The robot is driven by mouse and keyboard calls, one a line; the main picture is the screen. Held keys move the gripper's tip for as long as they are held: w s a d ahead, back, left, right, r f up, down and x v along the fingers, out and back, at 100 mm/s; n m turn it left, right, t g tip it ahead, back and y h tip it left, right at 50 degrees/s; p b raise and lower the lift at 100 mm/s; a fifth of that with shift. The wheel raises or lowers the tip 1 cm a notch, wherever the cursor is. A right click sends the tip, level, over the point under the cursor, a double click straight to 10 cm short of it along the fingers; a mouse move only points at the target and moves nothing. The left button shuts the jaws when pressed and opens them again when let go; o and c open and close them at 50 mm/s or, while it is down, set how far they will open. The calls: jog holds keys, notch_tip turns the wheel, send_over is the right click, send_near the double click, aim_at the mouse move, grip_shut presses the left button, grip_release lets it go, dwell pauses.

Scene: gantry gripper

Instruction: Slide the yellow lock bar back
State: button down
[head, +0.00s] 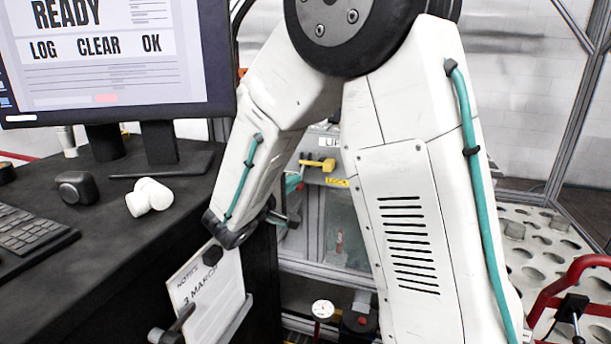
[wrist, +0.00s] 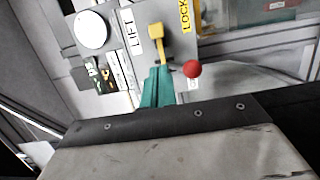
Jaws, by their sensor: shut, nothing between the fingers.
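The yellow lock bar (head: 318,164) sticks out from a grey panel behind my arm in the head view. In the wrist view the yellow bar (wrist: 157,42) stands near the top centre, between a white LIFT label and a yellow LOCK label (wrist: 185,15). My gripper (wrist: 158,70) has its teal fingers shut and empty, with the tips at the lower end of the bar. I cannot tell whether they touch it. In the head view my arm hides most of the gripper; a bit of teal shows just left of the bar.
A red ball knob (wrist: 192,69) is close to the right of my fingers. A white round dial (wrist: 92,32) is on the panel's left. In the head view a black desk (head: 100,250) with a monitor (head: 110,60) stands left, and a red tubular frame (head: 575,275) stands right.

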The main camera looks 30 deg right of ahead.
aim_at(329, 165)
jog(key=x, duration=0.9)
jog(key=shift+d, duration=0.2)
jog(key=shift+s, duration=0.1)
